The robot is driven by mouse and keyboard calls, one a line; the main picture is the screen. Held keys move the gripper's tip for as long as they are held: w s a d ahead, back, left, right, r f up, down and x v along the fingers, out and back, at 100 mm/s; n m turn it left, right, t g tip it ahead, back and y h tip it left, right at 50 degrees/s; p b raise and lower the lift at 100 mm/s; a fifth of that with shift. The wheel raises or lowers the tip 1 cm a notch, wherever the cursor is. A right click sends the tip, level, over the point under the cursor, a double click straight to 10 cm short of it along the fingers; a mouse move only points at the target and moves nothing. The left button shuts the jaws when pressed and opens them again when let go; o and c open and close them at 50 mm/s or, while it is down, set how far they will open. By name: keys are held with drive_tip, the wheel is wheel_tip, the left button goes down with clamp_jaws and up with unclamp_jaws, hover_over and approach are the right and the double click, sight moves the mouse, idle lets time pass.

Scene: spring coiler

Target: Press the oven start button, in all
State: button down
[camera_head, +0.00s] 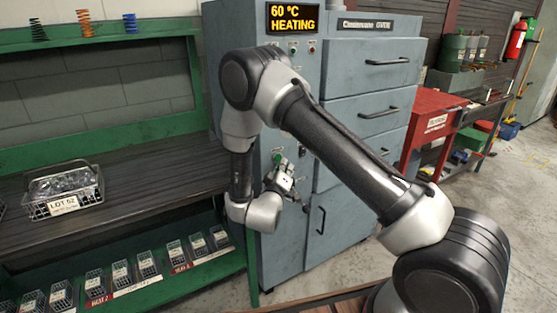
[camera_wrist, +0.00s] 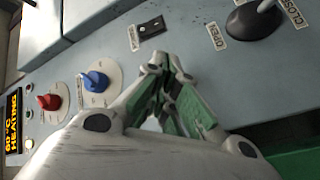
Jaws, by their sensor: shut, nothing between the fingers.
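The oven (camera_head: 355,55) is a tall grey-blue cabinet in the middle of the head view. Its display (camera_head: 292,18) reads 60 °C HEATING in orange. Two small buttons, one greenish (camera_head: 293,48) and one red (camera_head: 312,47), sit below the display. In the wrist view the display (camera_wrist: 12,120) is at the far left edge, with small round buttons (camera_wrist: 28,144) beside it. My gripper (camera_head: 279,160) is in front of the oven's panel, well below the display. In the wrist view its fingertips (camera_wrist: 160,65) are closed together and empty, close to the panel; contact cannot be told.
The wrist view shows a red knob (camera_wrist: 48,102), a blue knob (camera_wrist: 95,81), a small black fitting (camera_wrist: 152,27) and a black lever (camera_wrist: 252,18) marked open and close. A green bench with a wire basket (camera_head: 65,190) stands left. A red cabinet (camera_head: 432,125) stands right.

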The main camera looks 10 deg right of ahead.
drive_tip(key=shift+s, duration=0.15)
drive_tip(key=shift+s+d, duration=0.3)
drive_tip(key=shift+s, duration=0.5)
drive_tip(key=shift+s+d, duration=0.25)
drive_tip(key=shift+s, duration=0.5)
drive_tip(key=shift+s+d, duration=0.3)
drive_tip(key=shift+s, duration=0.5)
